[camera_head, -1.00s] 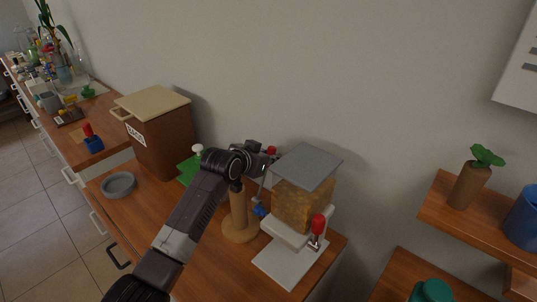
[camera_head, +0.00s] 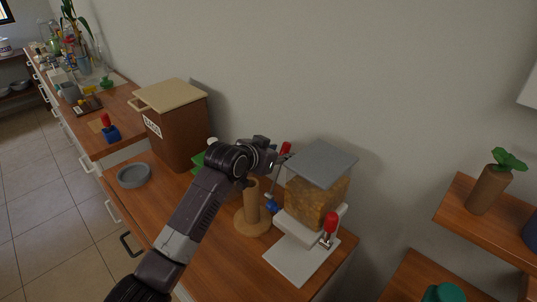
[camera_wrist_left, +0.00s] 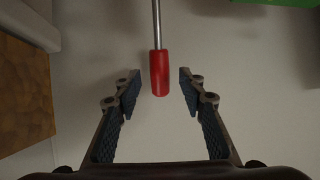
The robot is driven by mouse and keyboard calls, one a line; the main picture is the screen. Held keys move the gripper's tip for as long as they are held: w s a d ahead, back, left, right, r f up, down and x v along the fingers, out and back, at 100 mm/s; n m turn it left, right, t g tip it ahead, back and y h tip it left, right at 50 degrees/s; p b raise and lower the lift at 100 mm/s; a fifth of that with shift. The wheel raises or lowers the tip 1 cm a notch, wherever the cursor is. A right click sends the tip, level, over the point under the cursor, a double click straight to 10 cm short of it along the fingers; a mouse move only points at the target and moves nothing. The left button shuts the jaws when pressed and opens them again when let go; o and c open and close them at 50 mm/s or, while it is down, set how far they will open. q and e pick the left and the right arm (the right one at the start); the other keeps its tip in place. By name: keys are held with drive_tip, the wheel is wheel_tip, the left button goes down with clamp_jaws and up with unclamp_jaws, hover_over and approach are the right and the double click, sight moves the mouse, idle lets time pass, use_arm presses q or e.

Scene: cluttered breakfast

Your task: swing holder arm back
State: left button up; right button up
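A red-tipped metal rod, apparently the holder arm, shows in the left wrist view (camera_wrist_left: 159,75), its red tip lying between my two finger pads. A red end (camera_head: 286,148) also shows beside my left gripper (camera_head: 280,159) in the head view. The left gripper is open, with a gap on both sides of the red tip. The holder has a white base plate (camera_head: 292,264), a brown block (camera_head: 318,200) and a grey top plate (camera_head: 321,163). A second red handle (camera_head: 330,222) stands upright at its front. My right gripper is not in view.
A wooden paper-roll-like post (camera_head: 251,222) stands close under my left wrist, with a small blue part (camera_head: 271,204) beside it. A brown lidded bin (camera_head: 178,138) and a grey bowl (camera_head: 133,175) stand to the left. A wall rises behind.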

use_arm(q)
drive_tip(key=v, duration=0.8)
drive_tip(key=shift+s+a+r, duration=0.1)
